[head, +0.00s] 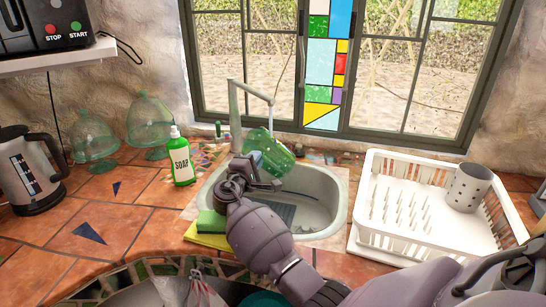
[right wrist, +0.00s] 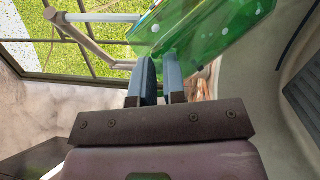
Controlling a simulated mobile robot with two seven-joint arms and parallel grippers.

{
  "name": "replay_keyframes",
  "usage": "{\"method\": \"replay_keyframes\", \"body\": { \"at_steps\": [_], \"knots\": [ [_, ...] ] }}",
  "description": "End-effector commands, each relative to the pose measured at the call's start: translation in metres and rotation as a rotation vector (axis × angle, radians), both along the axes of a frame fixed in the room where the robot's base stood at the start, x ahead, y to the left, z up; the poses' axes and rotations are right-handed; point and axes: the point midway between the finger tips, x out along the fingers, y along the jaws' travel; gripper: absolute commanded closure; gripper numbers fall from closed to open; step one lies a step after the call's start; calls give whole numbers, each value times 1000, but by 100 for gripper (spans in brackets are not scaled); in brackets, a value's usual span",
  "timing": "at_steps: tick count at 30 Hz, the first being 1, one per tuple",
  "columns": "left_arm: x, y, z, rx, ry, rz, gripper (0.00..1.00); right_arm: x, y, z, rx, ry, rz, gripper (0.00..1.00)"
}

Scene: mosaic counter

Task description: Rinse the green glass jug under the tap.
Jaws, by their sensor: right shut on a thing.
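The green glass jug (head: 277,155) is tilted above the sink basin, just below the end of the tap's spout (head: 262,95). My right gripper (head: 259,171) is shut on the jug and holds it clear of the basin floor. In the right wrist view the jug (right wrist: 205,22) lies at the tips of the two fingers (right wrist: 160,78), its far end cut off by the frame. A thin line shows below the spout, but I cannot tell whether water runs. The sink (head: 325,205) is partly hidden by my arm. My left gripper is not in view.
A green soap bottle (head: 182,160) stands left of the sink. Sponges (head: 211,224) lie at its front-left rim. A white dish rack (head: 376,243) holding a grey perforated cup (head: 468,187) stands at right. A kettle (head: 28,175) and glass domes (head: 150,122) stand at left. A window is behind.

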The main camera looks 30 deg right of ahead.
Motion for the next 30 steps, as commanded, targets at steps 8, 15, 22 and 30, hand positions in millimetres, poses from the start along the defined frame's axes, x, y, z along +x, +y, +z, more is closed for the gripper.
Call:
{"method": "replay_keyframes", "body": {
  "at_steps": [8,15,22,30],
  "knots": [
    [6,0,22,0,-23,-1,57,-28,18,2,0,0,1,100],
    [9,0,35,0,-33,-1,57,-50,33,2,0,0,1,100],
    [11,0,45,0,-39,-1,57,-72,46,1,1,1,1,100],
    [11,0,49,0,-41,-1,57,-84,54,0,-1,0,1,100]
  ]
}}
